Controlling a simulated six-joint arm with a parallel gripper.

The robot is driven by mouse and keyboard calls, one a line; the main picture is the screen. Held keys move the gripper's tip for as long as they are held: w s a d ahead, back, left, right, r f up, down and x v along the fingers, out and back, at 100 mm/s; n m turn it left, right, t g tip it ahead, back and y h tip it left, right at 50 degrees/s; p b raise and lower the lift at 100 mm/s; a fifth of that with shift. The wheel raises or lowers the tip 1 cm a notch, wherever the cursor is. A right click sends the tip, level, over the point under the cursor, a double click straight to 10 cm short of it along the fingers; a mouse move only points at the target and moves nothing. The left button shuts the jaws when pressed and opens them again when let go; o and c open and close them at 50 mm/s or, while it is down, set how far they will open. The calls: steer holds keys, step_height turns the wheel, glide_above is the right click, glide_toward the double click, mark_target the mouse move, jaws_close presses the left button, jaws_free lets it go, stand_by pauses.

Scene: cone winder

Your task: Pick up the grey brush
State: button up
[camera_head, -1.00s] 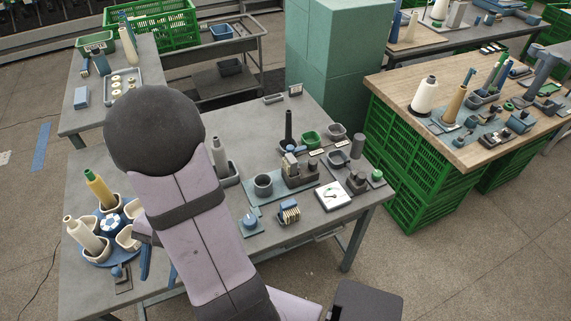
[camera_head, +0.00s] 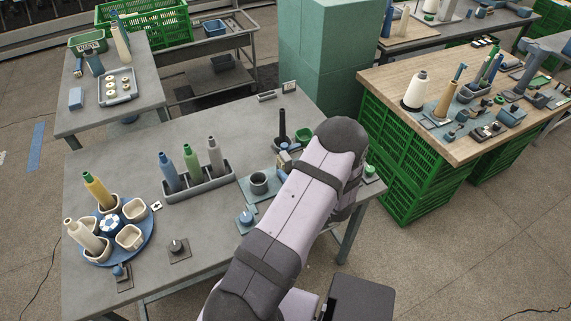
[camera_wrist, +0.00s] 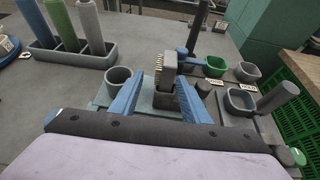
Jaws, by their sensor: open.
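The grey brush (camera_wrist: 170,66) stands upright in a grey holder (camera_wrist: 165,100) in the wrist view, with pale bristles along its left side. In the head view, only a small part of the brush (camera_head: 284,160) shows beside my arm. My gripper (camera_wrist: 160,79) is open, with one blue finger on each side of the brush in the picture. I cannot tell whether the fingers touch it.
A grey cup (camera_wrist: 118,78) stands left of the holder. A dark upright post (camera_wrist: 196,28), a green bin (camera_wrist: 214,66) and grey bins are behind and right. A rack of bottles (camera_wrist: 75,57) stands further left.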

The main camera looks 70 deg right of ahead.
mark_target(289, 163)
steer(key=shift+s+d+r+h, duration=0.15)
steer(key=shift+s+d+h, duration=0.2)
steer(key=shift+d, duration=0.3)
steer(key=shift+p+x, duration=0.5)
steer(key=shift+x, duration=0.55)
steer(key=shift+w+d+p, duration=0.2)
steer(key=shift+w+p, duration=0.15)
steer(key=shift+p, duration=0.1)
steer(key=p+x, duration=0.1)
steer(key=x, duration=0.2)
steer(key=shift+r+p, duration=0.1)
steer(key=shift+p, duration=0.25)
steer(key=shift+x, duration=0.75)
steer(key=shift+c, duration=0.3)
steer(key=shift+s, duration=0.1)
jaws_close()
